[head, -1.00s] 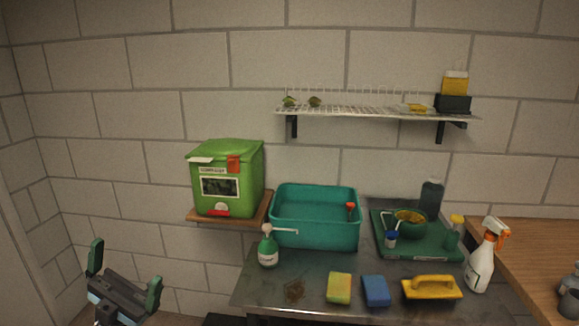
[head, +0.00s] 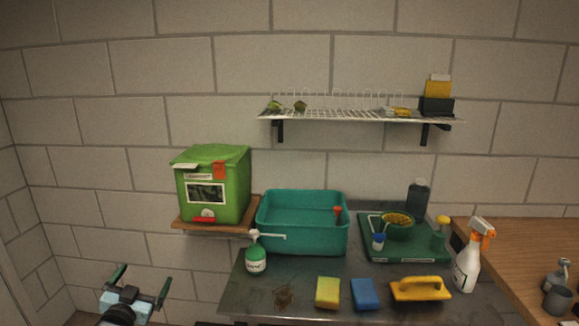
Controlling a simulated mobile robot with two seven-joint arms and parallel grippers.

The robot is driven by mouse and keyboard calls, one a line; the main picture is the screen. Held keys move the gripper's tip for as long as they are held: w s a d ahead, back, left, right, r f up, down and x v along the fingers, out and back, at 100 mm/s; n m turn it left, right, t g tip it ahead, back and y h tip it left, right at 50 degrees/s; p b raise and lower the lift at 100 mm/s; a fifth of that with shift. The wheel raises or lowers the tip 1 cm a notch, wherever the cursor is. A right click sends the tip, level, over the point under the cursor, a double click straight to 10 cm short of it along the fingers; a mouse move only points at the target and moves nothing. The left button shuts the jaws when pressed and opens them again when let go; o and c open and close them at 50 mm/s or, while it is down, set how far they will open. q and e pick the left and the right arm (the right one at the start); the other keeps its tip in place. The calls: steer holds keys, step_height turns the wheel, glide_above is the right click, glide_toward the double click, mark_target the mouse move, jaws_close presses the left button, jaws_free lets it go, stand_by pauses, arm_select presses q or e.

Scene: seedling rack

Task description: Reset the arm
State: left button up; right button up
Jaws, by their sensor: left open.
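My left gripper (head: 141,288) shows at the lower left of the head view, its two dark green fingers spread apart with nothing between them. It is in free space to the left of the metal table (head: 390,305), below the green bin (head: 212,183), and touches nothing. Part of its arm is cut off by the bottom edge. My right gripper is out of view.
A teal basin (head: 300,240), a pump bottle (head: 255,262), sponges (head: 328,292) (head: 365,294), a yellow float (head: 420,289), a green tray (head: 405,254) and a spray bottle (head: 467,268) stand on the table. A wire shelf (head: 340,115) hangs above. A wooden counter (head: 530,262) is at right.

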arm_select(q)
steer(key=s+d+f+g, duration=0.3)
steer(key=s+d+f, duration=0.1)
steer(key=s+f, duration=0.55)
steer(key=s+d+f+g, duration=0.3)
steer(key=s+d+f, duration=0.1)
steer(key=s+f, duration=0.6)
steer(key=s+d+f+g, duration=0.1)
steer(key=s+d+f, duration=0.1)
steer(key=s, duration=0.7)
steer(key=s+d+f+n+g+h, duration=0.1)
steer(key=s+d, duration=0.3)
steer(key=s, duration=0.5)
steer(key=s+d+f+g+h, duration=0.1)
steer(key=s+d+f, duration=0.1)
steer(key=s, duration=0.6)
steer(key=shift+s+d+f+n, duration=0.3)
steer(key=shift+s+d+f, duration=0.1)
steer(key=shift+f, duration=0.1)
